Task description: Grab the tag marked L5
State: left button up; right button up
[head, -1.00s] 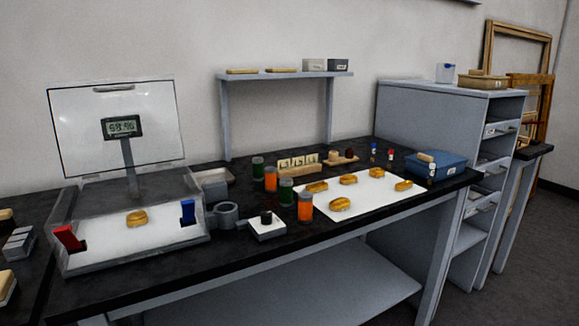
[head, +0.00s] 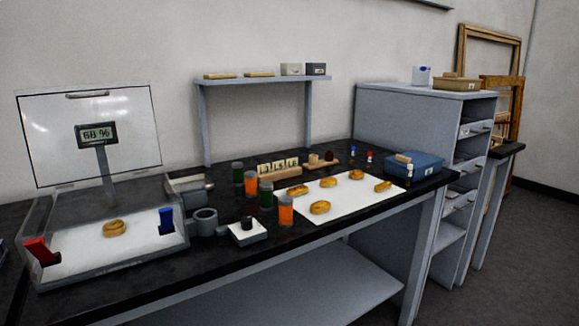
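A small wooden rack (head: 279,172) holds several pale upright tags (head: 278,163) in a row on the black bench, behind the jars. The tags bear dark marks too small to read surely, so I cannot tell which one is L5. Neither of my grippers is in the head view.
Green and orange jars (head: 286,211) stand in front of the rack. A white sheet (head: 345,205) with several golden pieces lies right of them. A clear case (head: 110,260) with its lid raised stands left on the black bench (head: 215,262). A blue box (head: 425,167) sits at right.

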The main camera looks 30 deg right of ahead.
aim_at(277, 165)
jog(key=z, duration=0.35)
jog(key=i+l+z, duration=0.2)
jog(key=z, duration=0.25)
jog(key=i+l+z, duration=0.1)
jog(key=z, duration=0.3)
jog(key=i+z, duration=0.3)
jog(key=z, duration=0.15)
